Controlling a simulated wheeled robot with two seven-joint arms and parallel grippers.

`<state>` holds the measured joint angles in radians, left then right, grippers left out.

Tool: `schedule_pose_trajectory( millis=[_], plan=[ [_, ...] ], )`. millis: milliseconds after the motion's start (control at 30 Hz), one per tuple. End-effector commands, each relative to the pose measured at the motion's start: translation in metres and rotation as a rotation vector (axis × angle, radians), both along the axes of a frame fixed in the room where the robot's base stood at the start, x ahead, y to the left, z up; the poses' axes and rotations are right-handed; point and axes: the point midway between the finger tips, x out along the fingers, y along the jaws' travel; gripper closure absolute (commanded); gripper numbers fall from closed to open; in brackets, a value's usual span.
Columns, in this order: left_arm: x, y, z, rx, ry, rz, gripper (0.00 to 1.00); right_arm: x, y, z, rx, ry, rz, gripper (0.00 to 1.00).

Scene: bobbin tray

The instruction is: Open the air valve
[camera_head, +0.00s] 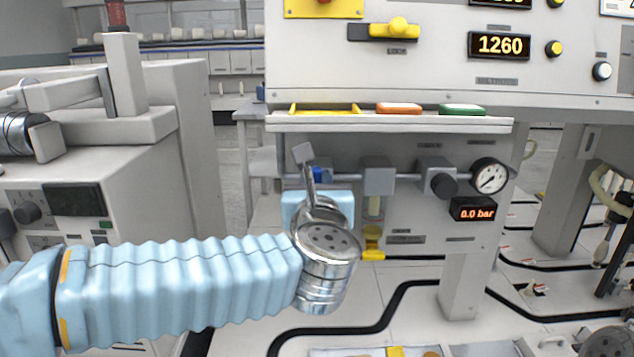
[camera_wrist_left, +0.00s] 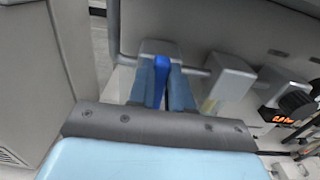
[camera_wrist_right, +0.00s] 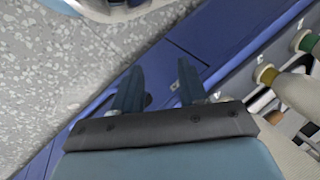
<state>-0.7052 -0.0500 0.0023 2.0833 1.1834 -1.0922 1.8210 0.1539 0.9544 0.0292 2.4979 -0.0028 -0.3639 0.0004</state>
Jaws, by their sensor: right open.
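The air valve's blue lever (camera_wrist_left: 161,78) stands between the two fingers of my left gripper (camera_wrist_left: 162,68) in the left wrist view. The fingers lie close along both sides of it, and the gripper looks shut on it. In the head view only a small bit of the blue lever (camera_head: 317,174) shows on the grey pipe; my left wrist hides the fingers. The pressure gauge (camera_head: 488,176) sits at the right end of the pipe, above a display (camera_head: 473,209) reading 0.0 bar. My right gripper (camera_wrist_right: 158,80) is open and empty in the right wrist view.
Grey blocks (camera_head: 377,176) and a dark knob (camera_head: 442,186) sit along the pipe, right of the lever. A shelf (camera_head: 390,122) with yellow, orange and green trays juts out above. A grey machine (camera_head: 150,160) stands at the left.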

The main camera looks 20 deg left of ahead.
Motion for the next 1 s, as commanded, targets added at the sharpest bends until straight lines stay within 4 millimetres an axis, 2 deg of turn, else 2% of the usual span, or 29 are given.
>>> schedule_pose_trajectory(
  millis=[67,467,667,1000],
  plan=[
    [0.0,0.0,0.0,0.0,0.0,0.0,1.0,0.0,0.0,0.0,0.0,0.0,0.0,0.57],
    [0.0,-0.001,-0.001,0.047,0.014,0.0,1.0,0.0,0.0,-0.003,0.0,0.0,0.0,0.57],
    [0.001,-0.003,-0.002,0.161,0.046,0.0,1.0,0.0,0.0,-0.007,-0.001,0.0,-0.001,0.57],
    [0.002,-0.008,-0.003,0.459,0.133,0.0,1.0,0.0,-0.001,-0.012,-0.002,0.0,-0.002,0.57]
  ],
)
